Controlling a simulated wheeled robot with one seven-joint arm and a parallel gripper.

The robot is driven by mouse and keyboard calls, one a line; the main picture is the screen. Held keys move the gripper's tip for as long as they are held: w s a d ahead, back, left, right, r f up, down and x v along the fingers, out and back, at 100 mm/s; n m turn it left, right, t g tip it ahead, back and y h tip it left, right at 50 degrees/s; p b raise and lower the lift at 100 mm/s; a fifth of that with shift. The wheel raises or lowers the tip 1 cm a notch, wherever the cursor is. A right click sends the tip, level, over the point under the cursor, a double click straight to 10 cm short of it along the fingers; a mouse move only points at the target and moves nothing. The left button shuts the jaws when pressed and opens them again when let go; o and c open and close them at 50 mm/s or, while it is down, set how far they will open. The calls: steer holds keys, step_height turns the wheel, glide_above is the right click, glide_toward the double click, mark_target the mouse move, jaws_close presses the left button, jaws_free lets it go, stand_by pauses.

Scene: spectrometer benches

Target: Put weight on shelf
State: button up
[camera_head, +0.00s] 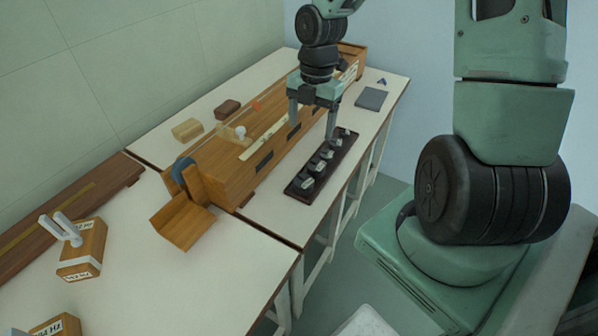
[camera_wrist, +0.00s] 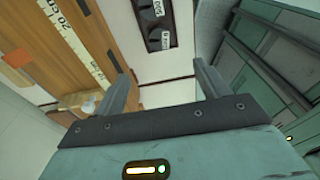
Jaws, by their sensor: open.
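Several dark weights with pale labels stand in a row in a dark tray (camera_head: 324,177) on the far bench. The nearest weight (camera_head: 308,184) is at the tray's front end. My gripper (camera_head: 313,130) is open and empty, above the bench between the long wooden apparatus and the tray. In the wrist view the open fingers (camera_wrist: 157,72) have nothing between them, and part of the tray (camera_wrist: 148,45) shows beyond them. A small wooden ledge (camera_head: 181,226) juts from the near end of the apparatus; I cannot tell if this is the shelf.
The long wooden apparatus (camera_head: 228,172) with a ruler (camera_head: 262,139) lies left of the tray. Small blocks (camera_head: 187,129) sit behind it. A wooden box with white prongs (camera_head: 82,250) stands on the near bench. Bare bench top (camera_head: 268,215) lies left of the tray's front end.

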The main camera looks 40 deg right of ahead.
steer(key=b, duration=0.2)
glide_above(304, 181)
steer(key=d, duration=0.1)
step_height(304, 181, down, 12)
steer(key=shift+w+r, duration=0.1)
steer(key=shift+r, duration=0.1)
steer(key=shift+a+f, duration=0.2)
steer(key=shift+f, duration=1.15)
steer(key=shift+a+f, duration=0.2)
steer(key=shift+f, duration=1.15)
steer(key=c, duration=1.4)
steer(key=shift+r, duration=0.15)
steer(key=shift+c, duration=0.8)
